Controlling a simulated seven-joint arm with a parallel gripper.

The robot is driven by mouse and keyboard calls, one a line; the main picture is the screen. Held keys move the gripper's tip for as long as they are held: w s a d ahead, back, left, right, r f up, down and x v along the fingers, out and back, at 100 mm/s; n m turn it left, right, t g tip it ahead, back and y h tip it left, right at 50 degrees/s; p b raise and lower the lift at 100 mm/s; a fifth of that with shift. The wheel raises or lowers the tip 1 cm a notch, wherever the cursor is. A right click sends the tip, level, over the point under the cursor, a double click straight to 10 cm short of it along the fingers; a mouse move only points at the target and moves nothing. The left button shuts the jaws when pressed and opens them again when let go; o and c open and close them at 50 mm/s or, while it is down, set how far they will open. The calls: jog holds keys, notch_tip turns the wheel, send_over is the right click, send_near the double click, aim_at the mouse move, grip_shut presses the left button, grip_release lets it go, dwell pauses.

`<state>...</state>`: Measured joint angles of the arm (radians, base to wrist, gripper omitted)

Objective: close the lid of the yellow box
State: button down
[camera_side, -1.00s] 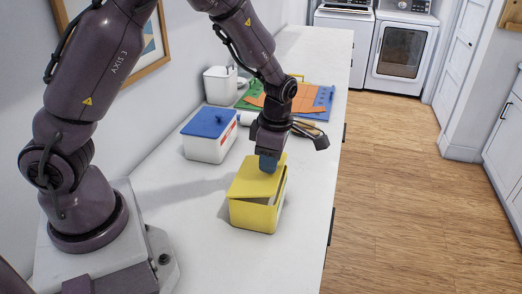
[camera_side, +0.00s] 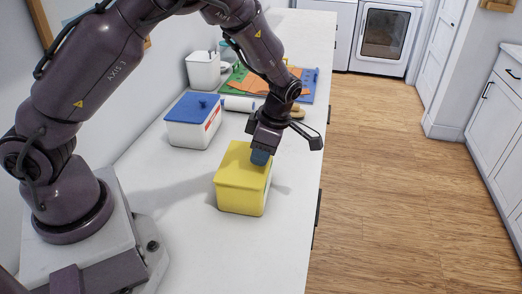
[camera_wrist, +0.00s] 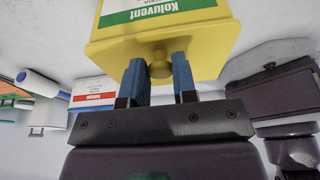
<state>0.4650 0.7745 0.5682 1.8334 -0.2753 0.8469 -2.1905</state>
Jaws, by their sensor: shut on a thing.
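The yellow box (camera_side: 240,200) stands on the white counter. Its yellow lid (camera_side: 236,158) lies flat over the top in the side view, with no gap showing on the sides in sight. My gripper (camera_side: 261,157) is at the lid's right part, pointing down. In the wrist view the box (camera_wrist: 219,28) has a green and white label, and the lid's round yellow knob (camera_wrist: 159,66) sits between my two blue fingers (camera_wrist: 159,82). My gripper is shut on the knob. The knob is hidden behind the fingers in the side view.
A white box with a blue lid (camera_side: 195,105) stands behind and left of the yellow box. A white canister (camera_side: 203,70), a white roll (camera_side: 238,104) and coloured sheets (camera_side: 247,76) lie farther back. The counter in front is clear, and its edge runs along the right.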

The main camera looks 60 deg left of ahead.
jog(key=c, duration=1)
grip_release()
jog(key=shift+w+d+f, duration=0.1)
jog(key=shift+w+d, duration=0.05)
jog(key=shift+d, duration=0.1)
jog(key=shift+o, duration=0.5)
jog(key=shift+a, duration=0.1)
jog(key=v, duration=1.3)
